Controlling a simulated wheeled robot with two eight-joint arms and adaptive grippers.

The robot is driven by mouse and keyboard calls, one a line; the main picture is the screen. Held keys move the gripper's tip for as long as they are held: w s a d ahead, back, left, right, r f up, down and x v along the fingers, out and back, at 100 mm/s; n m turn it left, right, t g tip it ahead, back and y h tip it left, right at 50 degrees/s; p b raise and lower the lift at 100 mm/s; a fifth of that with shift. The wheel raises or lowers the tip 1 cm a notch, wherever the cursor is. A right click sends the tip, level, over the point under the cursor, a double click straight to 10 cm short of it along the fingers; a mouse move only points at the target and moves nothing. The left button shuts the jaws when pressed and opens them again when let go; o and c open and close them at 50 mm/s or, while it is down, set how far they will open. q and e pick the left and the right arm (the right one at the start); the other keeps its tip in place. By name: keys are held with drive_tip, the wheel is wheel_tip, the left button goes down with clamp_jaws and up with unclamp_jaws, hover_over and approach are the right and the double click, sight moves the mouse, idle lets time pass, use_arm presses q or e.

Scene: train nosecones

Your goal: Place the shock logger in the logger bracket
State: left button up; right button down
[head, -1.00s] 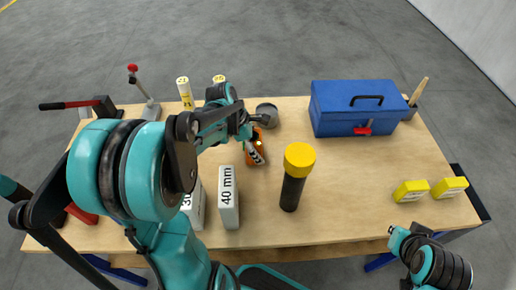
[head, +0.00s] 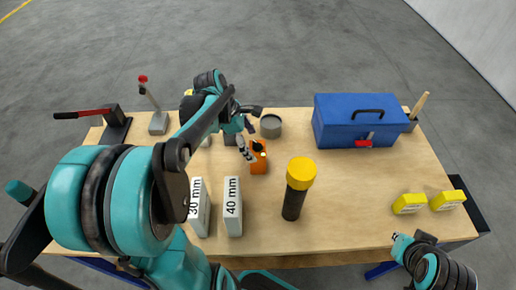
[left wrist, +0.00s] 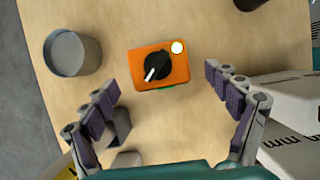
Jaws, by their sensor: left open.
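The shock logger, an orange box with a black knob and a white round spot, lies on the table (head: 345,190); it shows in the head view (head: 259,165) and the left wrist view (left wrist: 145,84). My left gripper (head: 249,130) is open and empty over the table, close to the logger on its far side in the head view. In the left wrist view the logger shows between and beyond the two fingertips (left wrist: 161,79), with no contact visible. A grey block (left wrist: 117,130) is partly hidden behind the left finger; I cannot tell if it is the logger bracket.
A grey round cup (head: 271,126) stands beside the logger. Two white blocks marked 30 mm (head: 199,208) and 40 mm (head: 233,207) and a yellow-capped black cylinder (head: 298,188) stand nearer. A blue toolbox (head: 358,120) and yellow blocks (head: 410,203) are right. The right-centre table is clear.

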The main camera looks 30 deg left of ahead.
sight(258, 154)
use_arm(q)
drive_tip(key=shift+p+v, duration=0.3)
drive_tip(key=shift+v, duration=0.95)
drive_tip(key=shift+w+r+p, duration=0.1)
drive_tip(key=shift+r+p, duration=0.1)
drive_tip(key=shift+p, duration=0.15)
drive_tip(key=shift+w+f+p, duration=0.1)
drive_tip(key=shift+w+p, duration=0.1)
drive_tip(key=shift+p, duration=0.15)
drive_tip(key=b+x, duration=0.1)
drive_tip(key=x, duration=0.1)
drive_tip(key=b+x, duration=0.2)
drive_tip(key=x, duration=0.1)
drive_tip(key=b+x, duration=0.1)
drive_tip(key=x, duration=0.2)
drive_tip(key=shift+s+f, duration=0.25)
drive_tip(key=shift+s, duration=0.05)
drive_tip(key=shift+r, duration=0.1)
drive_tip(key=shift+c, duration=0.2)
drive_tip(key=c, duration=1.5)
drive_tip(key=shift+c, duration=0.2)
drive_tip(key=shift+r, duration=0.1)
